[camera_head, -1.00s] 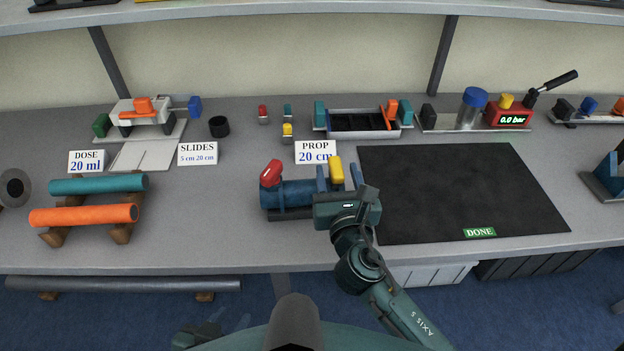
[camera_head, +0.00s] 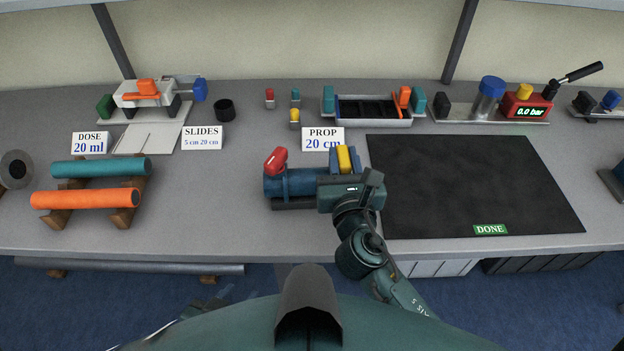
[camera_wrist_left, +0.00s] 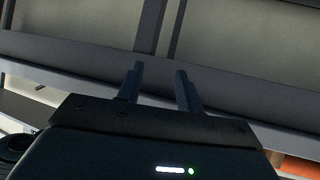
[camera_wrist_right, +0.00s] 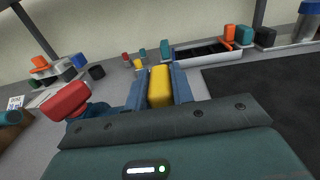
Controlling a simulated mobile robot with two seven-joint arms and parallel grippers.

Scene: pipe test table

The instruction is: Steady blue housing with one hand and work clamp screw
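The blue housing (camera_head: 290,183) lies on the bench left of the black mat, a red knob (camera_head: 275,160) on its left end. It is partly hidden behind my right gripper (camera_head: 345,159). The right gripper's fingers lie close against both sides of a yellow block (camera_head: 345,155) at the housing's right part. In the right wrist view the yellow block (camera_wrist_right: 160,86) fills the finger gap, and the red knob (camera_wrist_right: 68,101) is at left. I cannot tell which part is the clamp screw. My left gripper (camera_wrist_left: 160,78) is open and empty, low in front of the bench, away from the housing.
The black mat (camera_head: 470,185) with a DONE label lies right of the housing. Teal (camera_head: 100,168) and orange (camera_head: 85,199) pipes rest on supports at left. A PROP 20 cm sign (camera_head: 323,140) and a tray (camera_head: 372,122) stand behind. Bench between pipes and housing is clear.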

